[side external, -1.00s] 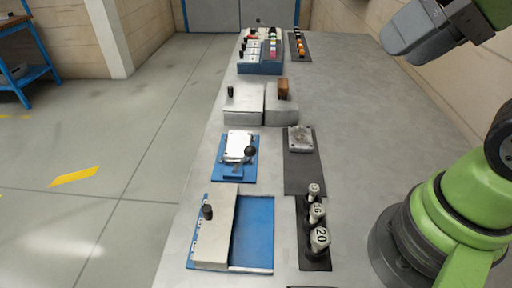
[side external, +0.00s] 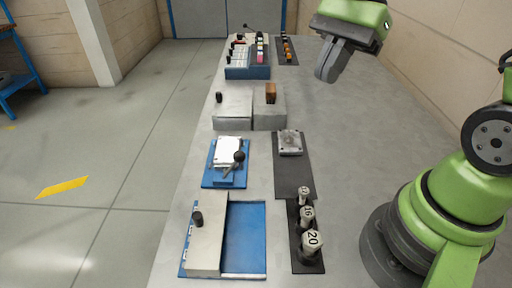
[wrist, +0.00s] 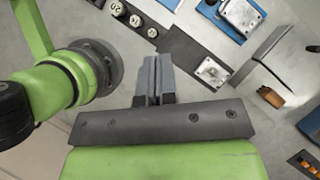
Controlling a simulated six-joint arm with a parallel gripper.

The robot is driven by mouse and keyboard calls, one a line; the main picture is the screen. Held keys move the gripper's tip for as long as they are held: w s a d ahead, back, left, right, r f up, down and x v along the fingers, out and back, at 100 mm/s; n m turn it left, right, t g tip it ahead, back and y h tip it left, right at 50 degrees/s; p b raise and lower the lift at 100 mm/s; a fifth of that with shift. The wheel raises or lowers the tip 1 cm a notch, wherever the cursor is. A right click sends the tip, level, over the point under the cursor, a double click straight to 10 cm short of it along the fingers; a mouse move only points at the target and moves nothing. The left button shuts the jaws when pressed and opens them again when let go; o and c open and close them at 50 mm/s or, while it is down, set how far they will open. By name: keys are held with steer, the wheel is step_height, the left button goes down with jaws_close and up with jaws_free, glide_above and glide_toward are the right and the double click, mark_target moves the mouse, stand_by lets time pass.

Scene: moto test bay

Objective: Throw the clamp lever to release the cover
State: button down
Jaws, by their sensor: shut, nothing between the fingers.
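The clamp fixture has a blue base (side external: 211,180) with a white cover plate (side external: 227,150) on it. Its clamp lever (side external: 239,156) ends in a black ball knob at the plate's front right corner. In the wrist view the white cover (wrist: 241,14) and part of the blue base show at the top right; the lever is hard to make out there. My gripper (side external: 325,76) is shut and empty, high above the right side of the table, behind and right of the fixture. Its grey fingers (wrist: 153,64) lie together in the wrist view.
A blue tray with a sliding grey cover (side external: 207,248) is in front. Grey blocks (side external: 233,106) and a switch panel (side external: 247,72) stand behind.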

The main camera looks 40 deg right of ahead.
steer(key=w+d+f+m+t+y, duration=0.2)
steer(key=d+f+m+y, duration=0.2)
steer(key=f+m, duration=0.4)
steer(key=w+d+f+m+t+y, duration=0.2)
steer(key=f+m+y, duration=0.3)
steer(key=m, duration=0.9)
step_height(320, 180, down, 4)
steer(key=shift+w+d+r, duration=0.2)
steer(key=shift+w+d, duration=0.65)
glide_toward(232, 166)
steer(key=a, duration=0.3)
steer(key=a+r, duration=0.1)
steer(key=shift+w+a, duration=0.25)
steer(key=shift+w, duration=0.1)
